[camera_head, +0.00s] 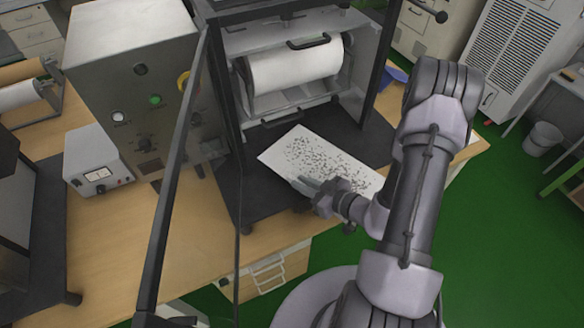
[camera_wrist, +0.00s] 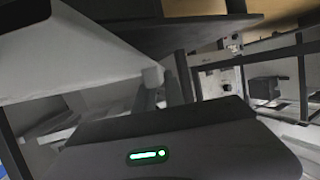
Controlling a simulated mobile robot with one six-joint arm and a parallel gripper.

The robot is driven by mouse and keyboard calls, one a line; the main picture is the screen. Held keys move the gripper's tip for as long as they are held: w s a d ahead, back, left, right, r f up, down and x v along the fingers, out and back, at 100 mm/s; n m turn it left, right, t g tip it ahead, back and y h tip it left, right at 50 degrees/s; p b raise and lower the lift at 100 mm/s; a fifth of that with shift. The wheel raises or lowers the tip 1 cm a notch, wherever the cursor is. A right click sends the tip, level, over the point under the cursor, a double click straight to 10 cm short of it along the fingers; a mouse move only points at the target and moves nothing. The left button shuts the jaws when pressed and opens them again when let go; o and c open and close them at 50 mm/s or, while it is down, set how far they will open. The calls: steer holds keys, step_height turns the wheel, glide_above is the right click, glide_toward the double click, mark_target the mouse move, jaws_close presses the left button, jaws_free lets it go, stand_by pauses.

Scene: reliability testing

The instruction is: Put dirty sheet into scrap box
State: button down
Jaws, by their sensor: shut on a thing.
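The dirty sheet (camera_head: 322,158) is white with many dark specks. In the head view it lies flat or nearly flat in front of the roll machine, over its dark base plate. My gripper (camera_head: 304,184) is shut on the sheet's near left edge. In the wrist view the pale sheet (camera_wrist: 62,45) shows at the upper left, reaching to the gripper's fingers (camera_wrist: 152,82). I cannot tell whether the sheet touches the plate. I cannot make out a scrap box for certain in either view.
The machine with a white roll (camera_head: 292,72) stands behind the sheet, with its glass door (camera_head: 190,170) open at the left. A control cabinet (camera_head: 140,90) and a small meter box (camera_head: 97,165) stand on the wooden table.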

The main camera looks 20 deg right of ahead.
mark_target(296, 170)
steer(key=w, duration=0.2)
steer(key=w+d, duration=0.1)
steer(key=w, duration=0.2)
steer(key=w+f+b, duration=0.1)
steer(key=w, duration=0.1)
steer(key=shift+w+d, duration=0.2)
steer(key=shift+w+d+b, duration=0.1)
steer(key=shift+w+b, duration=0.2)
steer(key=shift+w, duration=0.3)
step_height(296, 170, down, 4)
steer(key=shift+s+r+b, duration=0.1)
steer(key=shift+r+b, duration=0.05)
steer(key=shift+b, duration=0.9)
steer(key=shift+r, duration=0.2)
steer(key=c, duration=1.4)
jaws_free()
steer(key=shift+f, duration=0.15)
